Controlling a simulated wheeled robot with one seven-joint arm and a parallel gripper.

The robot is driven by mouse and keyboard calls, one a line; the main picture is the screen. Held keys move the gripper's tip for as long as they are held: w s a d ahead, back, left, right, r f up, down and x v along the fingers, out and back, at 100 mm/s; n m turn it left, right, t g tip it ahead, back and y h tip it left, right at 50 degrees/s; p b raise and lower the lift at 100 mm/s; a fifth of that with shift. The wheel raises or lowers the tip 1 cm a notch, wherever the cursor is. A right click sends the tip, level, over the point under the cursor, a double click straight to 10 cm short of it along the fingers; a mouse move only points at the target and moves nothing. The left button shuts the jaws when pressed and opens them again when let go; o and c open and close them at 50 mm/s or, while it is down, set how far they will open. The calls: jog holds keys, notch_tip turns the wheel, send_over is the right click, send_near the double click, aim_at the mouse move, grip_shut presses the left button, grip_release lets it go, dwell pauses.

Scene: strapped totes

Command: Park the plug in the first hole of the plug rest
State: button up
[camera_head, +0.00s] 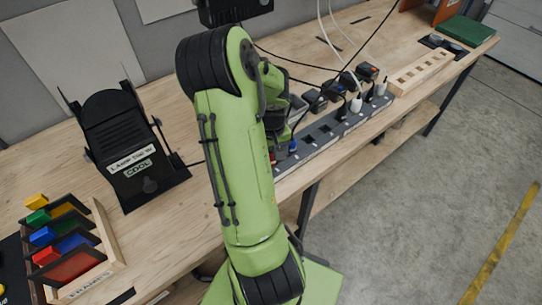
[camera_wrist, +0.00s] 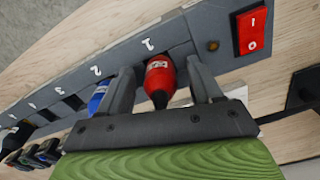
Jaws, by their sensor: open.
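A red plug (camera_wrist: 160,78) sits in socket 1 of the grey power strip (camera_wrist: 139,50) in the wrist view. My gripper (camera_wrist: 163,88) is open, with one finger on each side of the red plug. I cannot tell whether either finger touches it. A blue plug (camera_wrist: 98,97) sits in socket 2, just left of the left finger. In the head view the blue plug (camera_head: 292,146) shows beside my arm, which hides most of the gripper. The plug rest, a pale wooden block with a row of square holes (camera_head: 420,72), stands past the strip's far end. Its holes look empty.
A red rocker switch (camera_wrist: 251,31) is at the strip's end. Several black and white plugs and adapters (camera_head: 340,92) with loose cables crowd the strip's far half. A black stand (camera_head: 125,150) and a frames tray (camera_head: 107,262) are at left. A green box (camera_head: 467,32) is at far right.

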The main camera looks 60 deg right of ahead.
grip_shut()
jog(key=shift+r+p, duration=1.95)
jog(key=shift+r, duration=0.65)
